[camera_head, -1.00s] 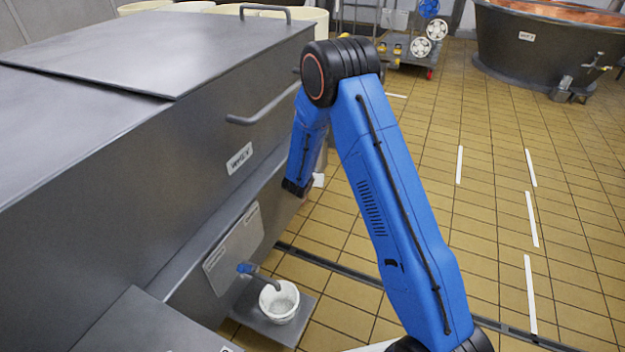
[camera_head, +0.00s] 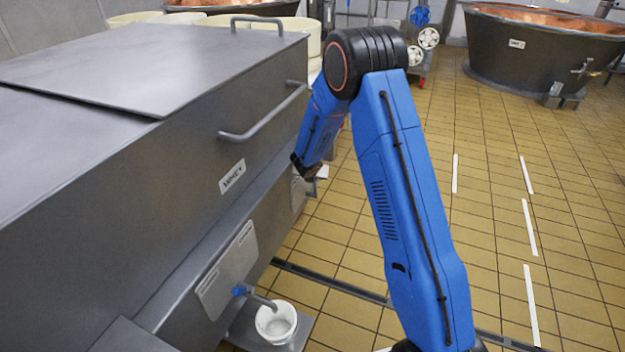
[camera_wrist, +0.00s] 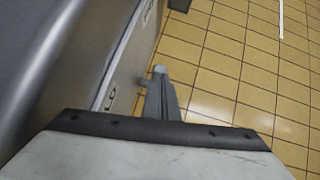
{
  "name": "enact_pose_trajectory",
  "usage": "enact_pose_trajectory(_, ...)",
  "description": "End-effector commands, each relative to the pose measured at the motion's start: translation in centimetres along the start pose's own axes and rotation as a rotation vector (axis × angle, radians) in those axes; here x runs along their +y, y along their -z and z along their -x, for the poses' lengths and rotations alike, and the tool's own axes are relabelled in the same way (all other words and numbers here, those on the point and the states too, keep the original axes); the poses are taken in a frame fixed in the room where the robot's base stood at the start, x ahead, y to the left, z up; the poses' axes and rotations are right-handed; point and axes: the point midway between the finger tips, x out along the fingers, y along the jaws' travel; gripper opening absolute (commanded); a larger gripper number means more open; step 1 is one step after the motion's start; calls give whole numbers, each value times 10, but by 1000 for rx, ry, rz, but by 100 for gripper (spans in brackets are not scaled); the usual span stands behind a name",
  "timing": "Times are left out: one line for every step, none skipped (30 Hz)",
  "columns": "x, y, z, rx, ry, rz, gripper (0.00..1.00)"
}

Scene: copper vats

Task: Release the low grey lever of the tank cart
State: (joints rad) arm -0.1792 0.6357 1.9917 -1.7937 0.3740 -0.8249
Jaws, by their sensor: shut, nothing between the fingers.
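The grey metal tank cart (camera_head: 150,190) with a WHEY label fills the left of the head view. Its grey side (camera_wrist: 75,55) fills the left of the wrist view. My gripper (camera_wrist: 160,88) shows in the wrist view as narrow grey fingers, shut and empty, close beside the cart's side. A small pale rounded end shows at the fingertips; I cannot tell whether it is the low grey lever or part of the fingers. A partly hidden label on the cart shows letters that look like "LD".
A bar handle (camera_head: 262,117) sticks out from the cart's side. A blue-handled tap (camera_head: 242,290) hangs over a white bucket (camera_head: 277,322) low on the cart. A copper vat (camera_head: 535,55) stands at the back right. The tiled floor (camera_head: 490,180) to the right is clear.

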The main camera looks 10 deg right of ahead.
Motion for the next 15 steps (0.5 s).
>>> enact_pose_trajectory(-2, -5, -1, -1, 0, -2, 0)
enact_pose_trajectory(-4, -7, -2, -2, 0, -3, 0)
enact_pose_trajectory(-5, -11, -4, -2, 0, -3, 0)
enact_pose_trajectory(-6, -14, -6, -2, 1, -3, 0)
enact_pose_trajectory(-8, -17, -8, -2, 1, -3, 0)
enact_pose_trajectory(-9, -21, -11, -2, 2, -4, 0)
enact_pose_trajectory(-9, -24, -14, -3, 1, -3, 0)
enact_pose_trajectory(-10, -27, -16, -3, 1, -3, 0)
enact_pose_trajectory(-11, -30, -19, -2, 1, -3, 0)
enact_pose_trajectory(-11, -32, -22, -1, 1, -3, 0)
enact_pose_trajectory(-12, -35, -24, -1, 1, -3, 0)
enact_pose_trajectory(-13, -38, -27, -2, 1, -3, 0)
enact_pose_trajectory(-14, -40, -30, -2, 1, -2, 0)
enact_pose_trajectory(-14, -42, -32, -2, 1, -2, 0)
enact_pose_trajectory(-15, -45, -35, -2, 1, -2, 0)
